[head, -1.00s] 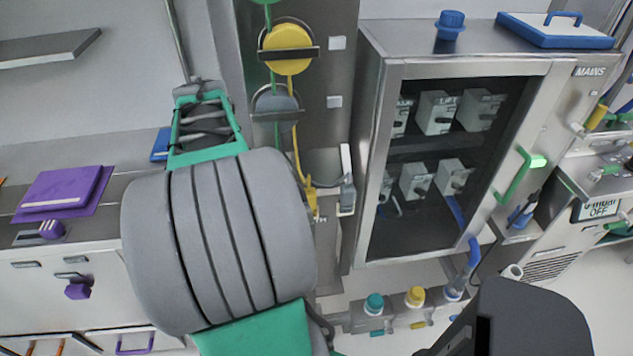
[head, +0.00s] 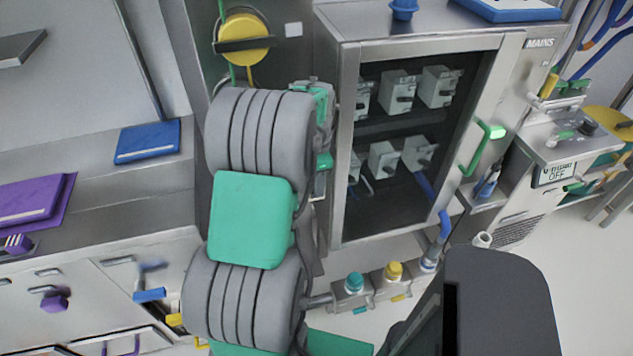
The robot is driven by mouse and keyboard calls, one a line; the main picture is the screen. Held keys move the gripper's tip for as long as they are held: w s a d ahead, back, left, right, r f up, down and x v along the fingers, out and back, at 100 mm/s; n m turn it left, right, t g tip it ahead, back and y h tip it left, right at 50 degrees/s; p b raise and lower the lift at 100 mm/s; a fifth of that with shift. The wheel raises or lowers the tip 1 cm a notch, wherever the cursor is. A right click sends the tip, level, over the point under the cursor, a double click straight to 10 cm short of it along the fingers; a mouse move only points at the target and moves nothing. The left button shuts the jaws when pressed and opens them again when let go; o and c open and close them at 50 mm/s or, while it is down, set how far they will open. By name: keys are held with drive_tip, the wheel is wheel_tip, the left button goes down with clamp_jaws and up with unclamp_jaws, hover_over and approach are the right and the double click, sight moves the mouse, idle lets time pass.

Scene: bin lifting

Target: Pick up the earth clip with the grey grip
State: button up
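My gripper (head: 318,110) is at the end of my grey and green arm, close to the left edge of the steel cabinet. My own arm links cover most of it, and its fingertips do not show clearly. A small pale grey piece (head: 320,185) shows just below it and may be part of the grey-gripped earth clip. I cannot tell whether my gripper touches it. The yellow reel (head: 243,40) hangs on the steel post above my arm. The grey reel below it is hidden behind my arm.
The glass-fronted mains cabinet (head: 425,130) stands just right of my gripper, with a green door handle (head: 482,150). Teal (head: 354,283) and yellow (head: 393,271) capped fittings sit low in front. A blue book-like item (head: 148,141) and a purple one (head: 35,200) lie on the left worktop.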

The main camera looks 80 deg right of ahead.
drive_tip(key=shift+c, duration=0.4)
clamp_jaws()
drive_tip(key=shift+r, duration=0.15)
drive_tip(key=shift+r, duration=0.35)
wheel_tip(320, 180, up, 6)
drive_tip(key=shift+r+b, duration=0.2)
drive_tip(key=shift+b, duration=0.25)
drive_tip(key=s+a+b, duration=0.1)
drive_tip(key=s+a, duration=0.3)
drive_tip(key=a, duration=0.3)
drive_tip(key=s+a+b, duration=0.2)
drive_tip(key=s+a, duration=0.3)
drive_tip(key=a, duration=0.3)
drive_tip(key=shift+a+f, duration=0.15)
drive_tip(key=shift+a, duration=0.1)
drive_tip(key=shift+s, duration=0.1)
